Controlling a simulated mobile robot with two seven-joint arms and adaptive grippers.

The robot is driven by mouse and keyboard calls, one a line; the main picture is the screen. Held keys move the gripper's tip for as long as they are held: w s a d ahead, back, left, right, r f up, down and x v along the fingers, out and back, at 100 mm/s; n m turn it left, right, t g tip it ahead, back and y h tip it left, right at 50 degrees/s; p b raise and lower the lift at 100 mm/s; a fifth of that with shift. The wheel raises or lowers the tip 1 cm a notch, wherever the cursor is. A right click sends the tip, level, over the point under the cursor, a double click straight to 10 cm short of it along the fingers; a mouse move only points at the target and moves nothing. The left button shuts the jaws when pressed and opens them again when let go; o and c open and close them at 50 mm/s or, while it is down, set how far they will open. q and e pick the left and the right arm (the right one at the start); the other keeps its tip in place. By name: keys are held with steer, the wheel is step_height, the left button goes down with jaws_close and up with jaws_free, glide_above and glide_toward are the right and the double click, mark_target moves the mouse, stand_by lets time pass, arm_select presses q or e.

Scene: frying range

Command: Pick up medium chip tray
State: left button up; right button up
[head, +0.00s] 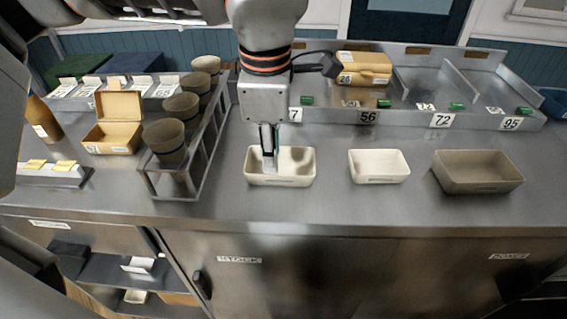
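Three open chip trays stand in a row on the steel counter. The cream tray at left (298,178) is between the other two in size. The white tray (379,178) in the middle is the smallest, and the grey-brown tray (478,185) at right is the largest. My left gripper (269,158) points down at the left cream tray, its fingertips at or inside the tray's left half, overlapping the far rim. The fingers show nearly edge-on, so their gap and any contact with the wall are unclear. My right gripper is out of view.
A metal rack (203,150) with several brown cups stands left of the cream tray. An open brown box (112,136) is further left. A raised steel bay with number labels (441,120) and closed boxes (364,62) runs behind. The counter in front is clear.

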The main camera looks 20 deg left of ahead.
mark_target(274, 176)
arm_select(q)
step_height(274, 176, down, 2)
steer(key=shift+w+f, duration=0.25)
steer(key=shift+f, duration=1.05)
steer(key=shift+w+f, duration=0.2)
steer(key=shift+f, duration=1.1)
jaws_close()
